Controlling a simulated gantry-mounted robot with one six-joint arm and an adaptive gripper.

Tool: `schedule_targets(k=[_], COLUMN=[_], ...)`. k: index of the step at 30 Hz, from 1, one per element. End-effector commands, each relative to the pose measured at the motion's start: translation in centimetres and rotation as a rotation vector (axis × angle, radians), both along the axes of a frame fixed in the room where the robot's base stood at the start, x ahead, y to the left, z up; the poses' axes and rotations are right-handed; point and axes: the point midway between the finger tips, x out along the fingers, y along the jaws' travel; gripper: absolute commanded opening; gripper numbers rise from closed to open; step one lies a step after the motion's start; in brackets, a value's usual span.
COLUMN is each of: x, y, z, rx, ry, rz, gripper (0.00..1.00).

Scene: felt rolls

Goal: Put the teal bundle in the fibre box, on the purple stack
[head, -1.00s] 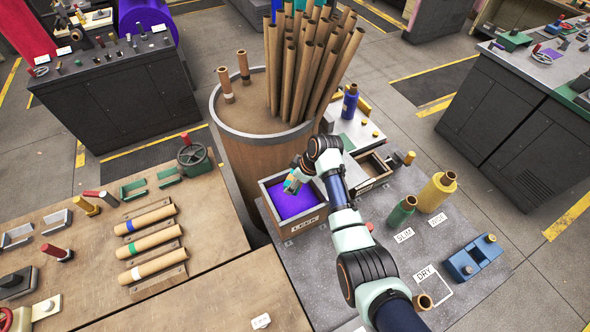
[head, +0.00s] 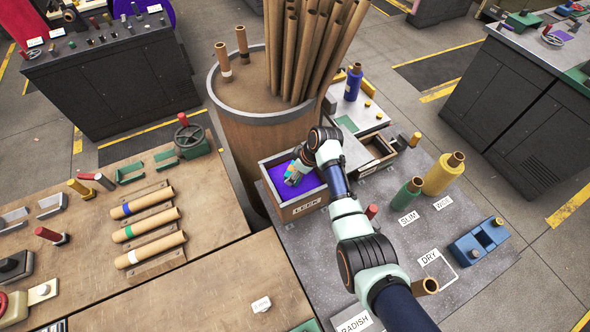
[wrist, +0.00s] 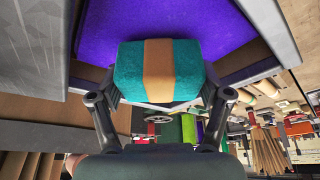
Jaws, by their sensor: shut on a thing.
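The teal bundle (wrist: 184,72), with a tan band round its middle, sits between the fingers of my gripper (wrist: 160,100) in the wrist view. My gripper (head: 294,174) is shut on it. In the head view the gripper is inside the box marked LEEK (head: 307,205), over the purple stack (head: 280,186). The purple stack also fills the area behind the bundle in the wrist view (wrist: 100,38). I cannot tell whether the bundle touches the stack. My gripper hides most of the bundle in the head view.
A wooden drum (head: 262,140) full of cardboard tubes stands just behind the box. An open wooden tray (head: 378,152) lies to its right. Green (head: 408,194) and yellow (head: 443,174) spools and a blue tool (head: 478,240) stand farther right on the grey table.

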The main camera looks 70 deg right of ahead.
Motion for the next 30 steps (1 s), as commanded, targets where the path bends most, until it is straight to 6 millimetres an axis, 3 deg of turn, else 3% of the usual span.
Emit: schedule_targets(k=[30], x=[0.02], y=[-0.02], z=[-1.13], rx=[-0.001], ry=[-0.001], rz=[0.0], gripper=[0.31])
